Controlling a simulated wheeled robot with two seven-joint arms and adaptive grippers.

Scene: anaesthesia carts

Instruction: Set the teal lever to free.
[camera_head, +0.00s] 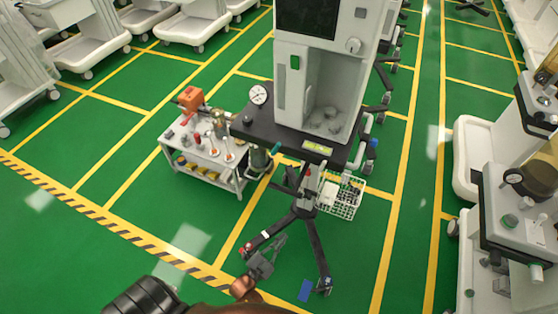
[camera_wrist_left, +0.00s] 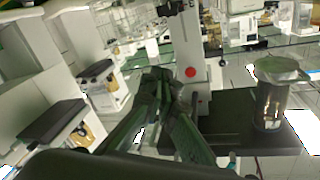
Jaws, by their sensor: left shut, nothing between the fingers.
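The cart stand (camera_head: 303,208) is in the middle of the head view, with dark legs spread low over the floor. Small coloured parts sit at the leg ends, red on the left leg and bluish on the front leg (camera_head: 326,284). My left gripper (camera_head: 277,244) is shut and empty, low beside the left leg. Its dark fingers fill the middle of the left wrist view (camera_wrist_left: 165,98), in front of a pale column with a red round spot (camera_wrist_left: 190,72). My right gripper is out of view.
A white trolley (camera_head: 238,180) with tools stands left of the anaesthesia cart (camera_head: 322,75). A white wire basket (camera_head: 345,199) hangs at its right. More carts line the right side.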

